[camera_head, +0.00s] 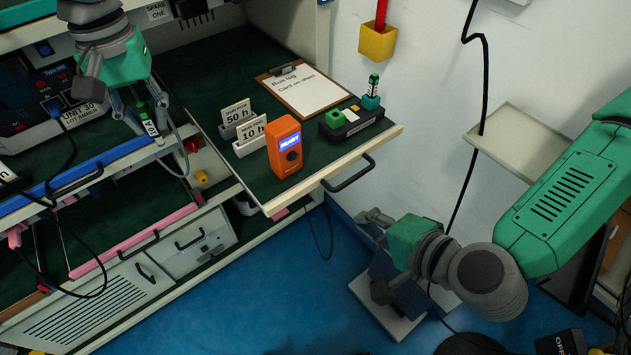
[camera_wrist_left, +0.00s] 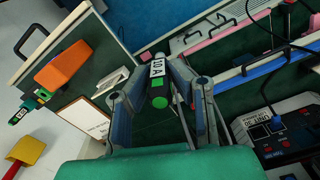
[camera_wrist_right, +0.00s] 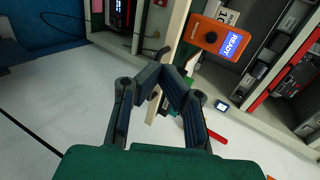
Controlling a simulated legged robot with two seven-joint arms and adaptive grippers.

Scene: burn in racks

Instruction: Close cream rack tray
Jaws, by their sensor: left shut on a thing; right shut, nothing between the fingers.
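The cream rack tray (camera_head: 388,139) is pulled out, with a dark green mat and a black handle (camera_head: 348,174) on its front edge. It also shows in the left wrist view (camera_wrist_left: 47,50). My left gripper (camera_head: 155,126) is at the left, above the rack. It is shut on a black and green cylinder labelled 10 A (camera_wrist_left: 158,84). My right gripper (camera_head: 372,217) is shut and empty, beyond and below the tray's front edge, apart from the handle in the head view. It also shows in the right wrist view (camera_wrist_right: 168,72).
On the tray are an orange READY device (camera_head: 285,147), 10 h and 50 h cards, a clipboard (camera_head: 303,90) and a black holder (camera_head: 351,122) with green parts. A Unit 30 box (camera_head: 40,108) stands left. Blue floor (camera_head: 270,290) is open in front.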

